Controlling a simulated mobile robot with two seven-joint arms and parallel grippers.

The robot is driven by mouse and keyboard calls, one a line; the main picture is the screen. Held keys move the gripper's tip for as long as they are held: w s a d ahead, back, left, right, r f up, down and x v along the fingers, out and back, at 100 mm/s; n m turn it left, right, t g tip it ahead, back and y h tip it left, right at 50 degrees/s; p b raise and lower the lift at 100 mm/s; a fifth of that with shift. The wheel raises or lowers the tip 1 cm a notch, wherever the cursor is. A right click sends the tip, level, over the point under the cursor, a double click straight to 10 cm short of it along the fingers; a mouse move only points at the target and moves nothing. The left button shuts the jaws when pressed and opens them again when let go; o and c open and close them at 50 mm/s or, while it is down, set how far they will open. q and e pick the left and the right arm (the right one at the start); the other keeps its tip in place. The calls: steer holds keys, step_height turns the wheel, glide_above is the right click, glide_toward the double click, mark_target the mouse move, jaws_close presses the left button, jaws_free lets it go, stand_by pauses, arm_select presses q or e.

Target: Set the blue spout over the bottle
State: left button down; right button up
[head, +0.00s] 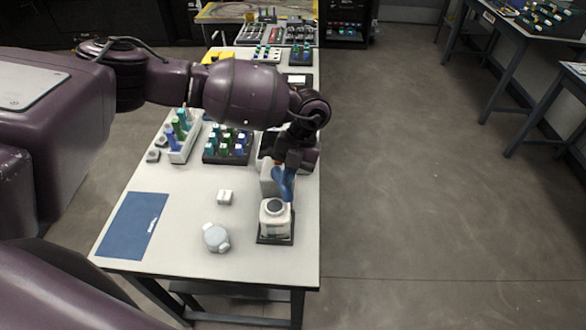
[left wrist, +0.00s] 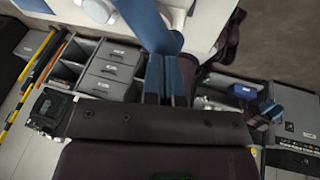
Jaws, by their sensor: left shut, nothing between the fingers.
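The pale bottle (head: 275,219) stands upright near the table's front right corner, with a dark round top. The blue spout (head: 283,183) shows just behind and above it, beside a pale grey block. The spout also shows as a wide blue band in the left wrist view (left wrist: 148,22). My left gripper (head: 290,173) points down at the spout. Its blue fingers (left wrist: 167,68) are shut with nothing between them, and their tips are close to the spout; I cannot tell whether they touch. A small dark part with blue tips (left wrist: 266,108) may be my right gripper; its jaws are unclear.
A small white block (head: 225,197) and a pale round two-lobed item (head: 215,238) lie left of the bottle. A blue mat (head: 132,225) lies at the front left. Racks of coloured vials (head: 227,146) stand behind.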

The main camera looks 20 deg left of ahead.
arm_select(q)
steer(key=shift+s+a+m+t+y, duration=0.35)
steer(key=shift+s+m+y, duration=0.1)
steer(key=shift+m, duration=0.65)
steer(key=shift+s+a, duration=0.2)
steer(key=shift+a, duration=0.1)
arm_select(e)
steer(key=shift+w+r, duration=0.55)
steer(key=shift+r, duration=0.1)
steer(key=shift+s+f, duration=0.15)
steer(key=shift+s, duration=0.05)
